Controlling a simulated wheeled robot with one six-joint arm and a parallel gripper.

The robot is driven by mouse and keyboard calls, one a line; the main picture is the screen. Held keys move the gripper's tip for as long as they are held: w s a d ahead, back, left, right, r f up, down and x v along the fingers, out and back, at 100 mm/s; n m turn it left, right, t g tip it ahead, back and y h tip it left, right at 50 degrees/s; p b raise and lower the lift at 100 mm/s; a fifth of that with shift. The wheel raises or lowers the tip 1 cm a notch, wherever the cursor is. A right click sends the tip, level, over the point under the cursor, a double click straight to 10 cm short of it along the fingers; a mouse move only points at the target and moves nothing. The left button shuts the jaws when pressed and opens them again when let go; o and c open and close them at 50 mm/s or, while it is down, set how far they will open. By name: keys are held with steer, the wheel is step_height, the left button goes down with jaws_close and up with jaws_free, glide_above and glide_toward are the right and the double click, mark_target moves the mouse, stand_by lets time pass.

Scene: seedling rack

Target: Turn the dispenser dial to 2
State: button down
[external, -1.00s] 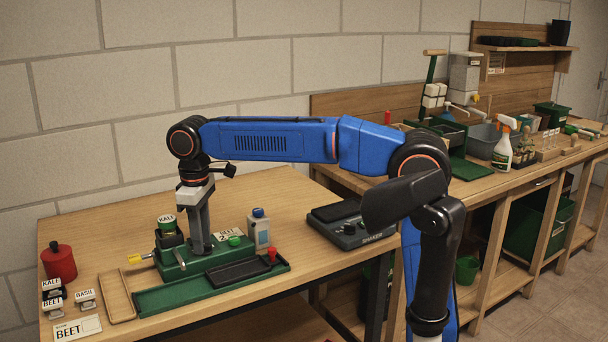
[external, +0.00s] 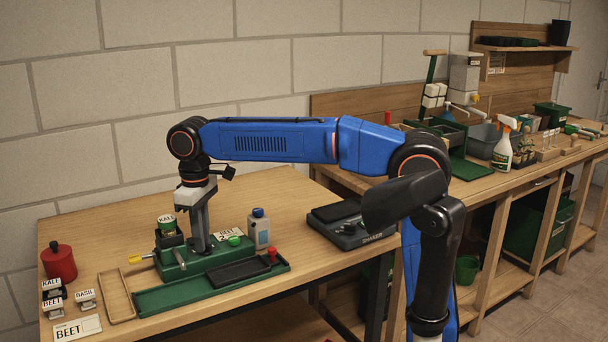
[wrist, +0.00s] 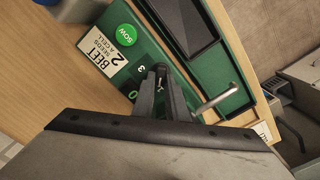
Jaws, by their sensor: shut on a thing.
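The green dispenser (external: 170,272) stands on the left bench, with a green SOW button (wrist: 125,30) and a card (wrist: 110,62) reading BEET, 2 seeds a cell. My gripper (external: 203,247) points straight down over the dispenser, and its fingers (wrist: 158,82) are shut on the dial. The fingers mostly hide the dial. A 3 and a 0 show on the green face beside them. I cannot tell which number the dial points to. A metal lever (wrist: 213,104) sticks out close beside the fingers.
A black tray (external: 238,273) lies in the green track in front. A KALE jar (external: 167,224), a blue-capped bottle (external: 258,230) and a shaker (external: 352,232) stand close around. A red canister (external: 59,263) and small labelled blocks are at the left.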

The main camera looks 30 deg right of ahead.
steer(key=m, duration=0.4)
steer(key=shift+w+d, duration=0.1)
steer(key=shift+d+m, duration=0.15)
steer(key=shift+m, duration=1.95)
steer(key=c, duration=1.8)
jaws_free()
steer(key=shift+o, duration=0.2)
step_height(320, 180, up, 17)
steer(key=shift+r, duration=0.2)
